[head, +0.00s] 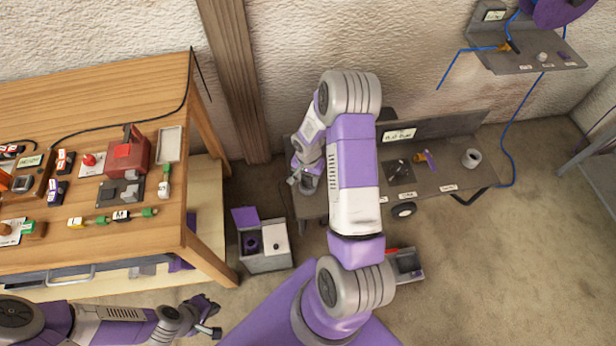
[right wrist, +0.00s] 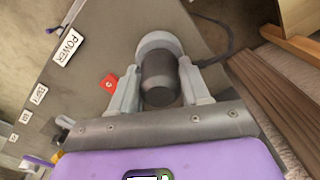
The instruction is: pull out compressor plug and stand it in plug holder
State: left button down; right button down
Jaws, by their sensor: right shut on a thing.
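My right gripper (head: 304,181) is over the left end of a low grey bench (head: 440,180), partly hidden by my arm in the head view. In the right wrist view its grey fingers (right wrist: 158,82) are shut on the sides of a dark round plug (right wrist: 160,72). A pale grey round piece (right wrist: 158,43) sits at the plug's far end; whether they are joined I cannot tell. A white cup-like thing (head: 471,158) stands at the bench's right end; I cannot tell whether it is the plug holder. My left gripper (head: 209,320) is empty, fingers apart, at the bottom left.
A POWER label (right wrist: 68,47) and a red block (right wrist: 109,83) lie beside the right gripper. A dark cord (right wrist: 222,40) runs near the plug. A wooden table (head: 120,100) with several devices stands left. A grey bin (head: 264,262) stands on the floor.

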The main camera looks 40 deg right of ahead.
jog(key=shift+f+b, duration=0.3)
jog(key=shift+f, duration=0.05)
dwell(0.5)
grip_release()
dwell(0.5)
jog(key=shift+r, duration=0.15)
jog(key=shift+r+p, duration=2.6)
jog(key=shift+r, duration=1.05)
jog(key=shift+a, duration=0.1)
